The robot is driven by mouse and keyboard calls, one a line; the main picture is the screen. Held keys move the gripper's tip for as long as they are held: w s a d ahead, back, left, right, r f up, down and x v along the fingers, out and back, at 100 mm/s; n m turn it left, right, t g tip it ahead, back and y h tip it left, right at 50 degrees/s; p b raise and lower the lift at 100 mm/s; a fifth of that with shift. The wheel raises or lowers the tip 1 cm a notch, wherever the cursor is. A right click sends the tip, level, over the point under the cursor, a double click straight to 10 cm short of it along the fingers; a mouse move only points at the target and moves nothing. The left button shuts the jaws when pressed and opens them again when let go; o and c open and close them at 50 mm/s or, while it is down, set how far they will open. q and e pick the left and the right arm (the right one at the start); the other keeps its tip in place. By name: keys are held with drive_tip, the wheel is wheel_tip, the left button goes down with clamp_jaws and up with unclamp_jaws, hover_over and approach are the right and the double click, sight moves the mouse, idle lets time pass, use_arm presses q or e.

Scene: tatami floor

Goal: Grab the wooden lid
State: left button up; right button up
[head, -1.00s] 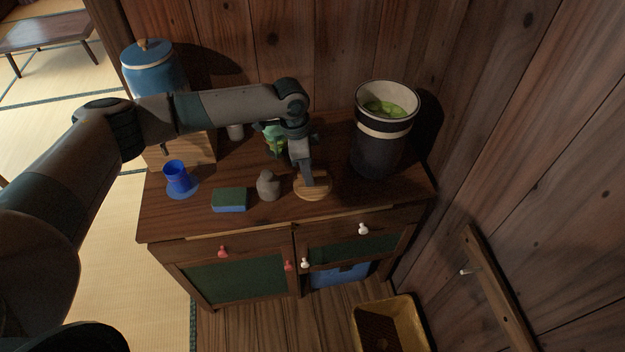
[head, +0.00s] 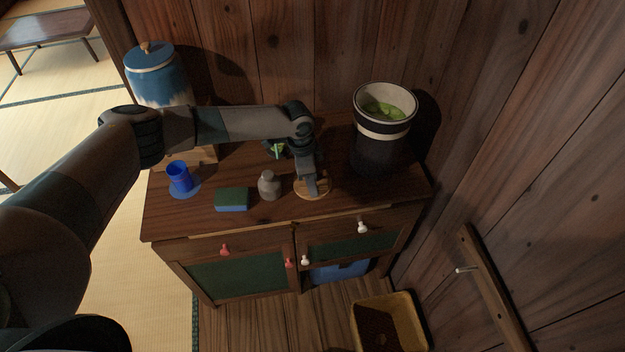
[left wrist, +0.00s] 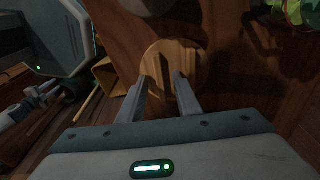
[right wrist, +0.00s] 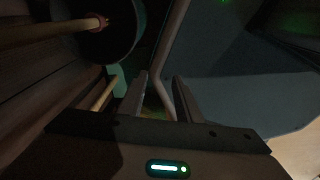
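The round wooden lid (head: 300,193) lies on the top of the dark wooden cabinet, near its front edge and right of a small grey jar. My left gripper (head: 316,188) reaches down over the lid and hides part of it. In the left wrist view the lid (left wrist: 172,58) shows pale and round beyond the fingers. The left fingers (left wrist: 160,88) are apart, with lid visible between them; whether they touch it I cannot tell. My right gripper (right wrist: 158,88) shows in the right wrist view with its fingers apart and nothing clear between them.
On the cabinet (head: 180,218) stand a blue cup (head: 180,178), a green-and-blue sponge (head: 231,199), the grey jar (head: 269,186) and a tall dark container (head: 378,150) with green contents. A blue-and-white lidded pot (head: 155,75) is at back left. A yellow bin (head: 388,322) sits on the floor.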

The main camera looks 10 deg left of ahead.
idle(0.7)
use_arm(q)
clamp_jaws()
